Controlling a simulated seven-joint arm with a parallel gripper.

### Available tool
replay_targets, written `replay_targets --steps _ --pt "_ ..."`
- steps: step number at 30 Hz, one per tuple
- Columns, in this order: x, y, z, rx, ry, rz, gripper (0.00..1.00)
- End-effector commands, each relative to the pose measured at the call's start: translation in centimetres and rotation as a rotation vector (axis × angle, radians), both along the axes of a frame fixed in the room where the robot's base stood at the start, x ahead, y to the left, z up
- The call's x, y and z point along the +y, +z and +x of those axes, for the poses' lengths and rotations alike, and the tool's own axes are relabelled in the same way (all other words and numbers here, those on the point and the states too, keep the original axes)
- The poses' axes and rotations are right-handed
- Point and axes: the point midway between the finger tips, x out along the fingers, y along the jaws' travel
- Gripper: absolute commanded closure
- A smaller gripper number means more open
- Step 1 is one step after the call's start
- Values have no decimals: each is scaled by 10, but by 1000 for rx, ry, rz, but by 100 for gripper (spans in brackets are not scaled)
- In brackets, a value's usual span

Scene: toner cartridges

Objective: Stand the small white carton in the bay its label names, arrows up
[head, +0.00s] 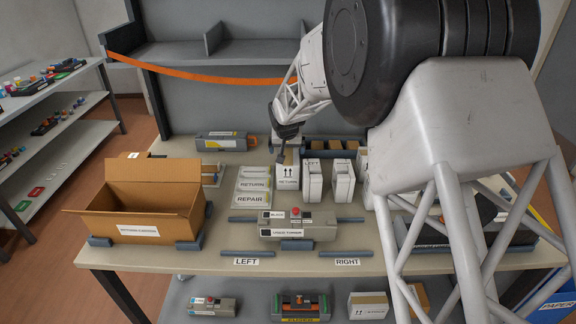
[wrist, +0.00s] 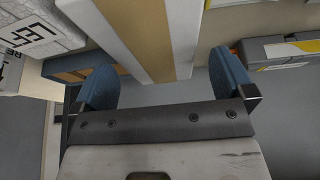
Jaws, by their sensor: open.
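A small white carton (head: 287,178) with two up arrows and RETURN on its front stands upright at the back middle of the table. My gripper (head: 283,147) is above it, partly hidden behind my own arm's line of view. In the wrist view my gripper (wrist: 165,85) is open, its two blue fingertips apart. A white carton with a tan band (wrist: 150,35) lies across the space between and beyond them; I cannot tell whether they touch it. White panels marked RETURN (head: 254,185) and REPAIR (head: 249,199) lie just left of the arrowed carton.
White cartons, one marked LEFT (head: 312,184) and another (head: 343,184), stand close on the right. A grey toner cartridge (head: 298,229) lies in front. An open brown box (head: 150,205) stands at left. LEFT and RIGHT labels mark the front edge. My arm covers the right side.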

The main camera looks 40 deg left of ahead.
Motion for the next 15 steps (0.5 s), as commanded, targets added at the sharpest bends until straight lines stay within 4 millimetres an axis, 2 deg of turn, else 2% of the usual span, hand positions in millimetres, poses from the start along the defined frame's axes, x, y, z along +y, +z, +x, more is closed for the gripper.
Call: replay_targets --steps 8,15 --pt "0 -2 0 1 0 -1 0" --pt "2 -19 5 1 0 -1 0"
